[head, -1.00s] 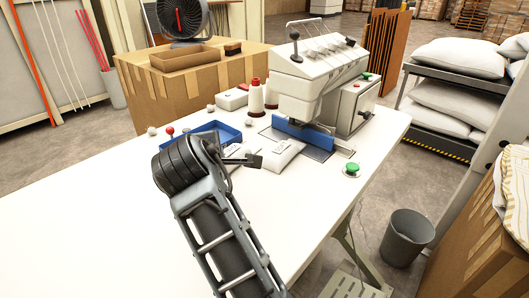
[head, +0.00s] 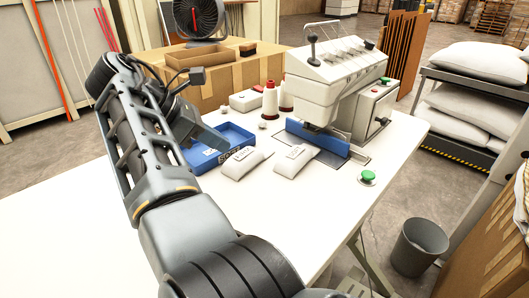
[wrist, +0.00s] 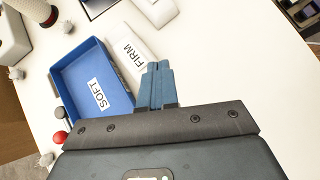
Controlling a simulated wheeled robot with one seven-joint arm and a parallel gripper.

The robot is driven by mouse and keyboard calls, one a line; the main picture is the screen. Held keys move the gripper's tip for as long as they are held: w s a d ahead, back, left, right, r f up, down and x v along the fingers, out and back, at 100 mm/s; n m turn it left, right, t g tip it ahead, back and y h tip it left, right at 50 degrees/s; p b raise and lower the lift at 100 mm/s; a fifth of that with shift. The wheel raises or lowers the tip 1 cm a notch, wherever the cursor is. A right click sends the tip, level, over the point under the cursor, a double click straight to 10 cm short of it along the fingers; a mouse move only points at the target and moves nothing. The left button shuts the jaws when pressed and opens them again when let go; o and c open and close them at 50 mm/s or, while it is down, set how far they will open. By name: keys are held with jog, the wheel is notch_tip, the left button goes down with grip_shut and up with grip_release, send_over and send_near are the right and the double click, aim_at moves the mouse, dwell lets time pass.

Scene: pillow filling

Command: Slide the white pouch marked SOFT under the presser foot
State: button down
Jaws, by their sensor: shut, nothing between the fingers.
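Two white pouches lie on the white table in front of the sewing machine (head: 335,85). The right pouch (head: 290,163) lies just in front of the machine's blue guard (head: 318,137); its label is too small to read. The left pouch (head: 243,164) lies beside the blue tray; in the wrist view the pouch beside the tray reads FIRM (wrist: 126,57). The presser foot is not clearly visible behind the guard. My gripper (head: 212,143) is above the tray in the head view, left of both pouches. Its blue fingers (wrist: 158,84) are together and empty.
The blue tray (head: 193,158) bears a SOFT label (wrist: 99,94). Thread spools (head: 270,100) stand left of the machine, and a green button (head: 367,177) sits to its right. The table's front middle is clear. A grey bin (head: 418,246) stands on the floor.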

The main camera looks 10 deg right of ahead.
aim_at(281, 158)
jog(key=x, duration=0.9)
jog(key=shift+d+f+p, duration=0.15)
jog(key=shift+d+p, duration=0.1)
jog(key=shift+p, duration=0.15)
jog(key=d, duration=0.3)
jog(key=shift+w+d+f+p, duration=0.1)
jog(key=shift+w+p, duration=0.2)
jog(key=shift+w, duration=0.05)
jog(key=shift+w+d+f, duration=0.1)
jog(key=shift+d, duration=0.4)
jog(key=p, duration=0.1)
jog(key=d+p, duration=0.1)
jog(key=p, duration=0.1)
jog(key=shift+w+d+r+p, duration=0.2)
jog(key=shift+d+r+p, duration=0.1)
jog(key=shift+r, duration=0.05)
jog(key=shift+d+p, duration=0.15)
jog(key=shift+p, duration=0.2)
jog(key=shift+f, duration=0.35)
jog(key=shift+d, duration=0.1)
